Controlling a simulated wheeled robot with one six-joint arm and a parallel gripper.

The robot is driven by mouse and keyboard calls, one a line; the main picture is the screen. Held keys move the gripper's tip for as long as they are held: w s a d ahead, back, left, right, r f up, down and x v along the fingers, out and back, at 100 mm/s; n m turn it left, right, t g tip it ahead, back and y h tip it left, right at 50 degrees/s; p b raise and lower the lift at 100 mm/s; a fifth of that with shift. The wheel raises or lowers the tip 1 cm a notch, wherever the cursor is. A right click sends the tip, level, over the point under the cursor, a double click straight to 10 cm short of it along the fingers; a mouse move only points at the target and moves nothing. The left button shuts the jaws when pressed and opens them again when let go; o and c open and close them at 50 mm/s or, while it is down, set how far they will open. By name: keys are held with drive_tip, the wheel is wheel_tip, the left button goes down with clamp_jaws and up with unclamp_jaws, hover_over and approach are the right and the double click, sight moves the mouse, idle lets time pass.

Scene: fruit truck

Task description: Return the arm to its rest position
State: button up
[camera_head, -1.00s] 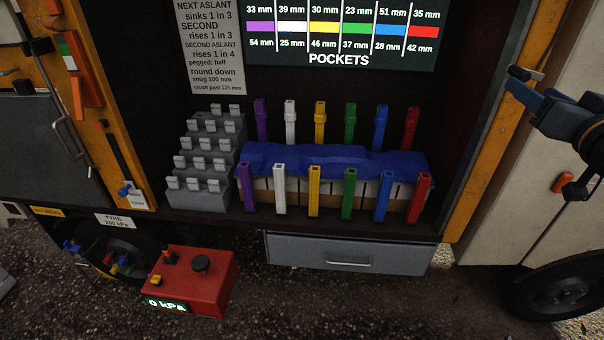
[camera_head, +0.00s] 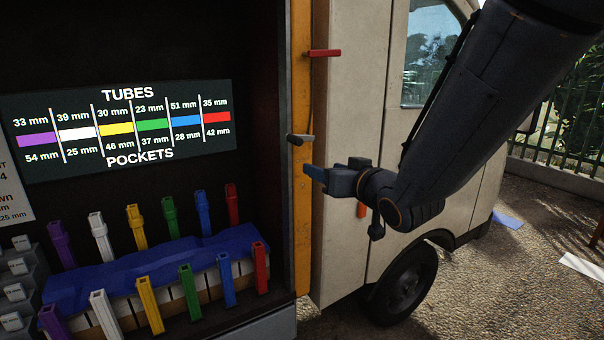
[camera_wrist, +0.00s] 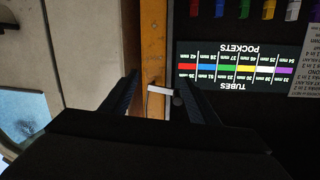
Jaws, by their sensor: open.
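My gripper (camera_head: 314,179) is in front of the truck's orange door post, at the right of the open bay in the head view. Its jaws are apart and hold nothing. In the wrist view its two dark fingers (camera_wrist: 160,98) stand either side of the orange post, with a pale handle and a dark knob seen between them. My arm reaches from the upper right, bent at the wrist. The wrist view shows the truck upside down.
Coloured tubes stand around a blue cloth (camera_head: 190,252) at lower left. A tubes-and-pockets board (camera_head: 60,155) hangs behind. Open ground lies right of the wheel (camera_head: 405,285).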

drive_tip(key=s+d+f+m+g+h, duration=0.1)
drive_tip(key=s+d+f+g+h, duration=0.25)
drive_tip(key=d+f, duration=0.35)
drive_tip(key=s+d+f+m+g+h, duration=0.2)
drive_tip(key=s+d+f+g+h, duration=0.15)
drive_tip(key=d+f, duration=0.35)
drive_tip(key=s+d+f+g, duration=0.2)
drive_tip(key=s+f+g, duration=0.1)
drive_tip(key=s, duration=0.5)
drive_tip(key=s+d+f+m+g, duration=0.1)
drive_tip(key=s+f+g, duration=0.2)
drive_tip(key=s, duration=0.5)
drive_tip(key=shift+d+f+h, duration=0.3)
drive_tip(key=shift+d+f, duration=0.05)
drive_tip(key=shift+f, duration=0.05)
drive_tip(key=shift+c, duration=0.5)
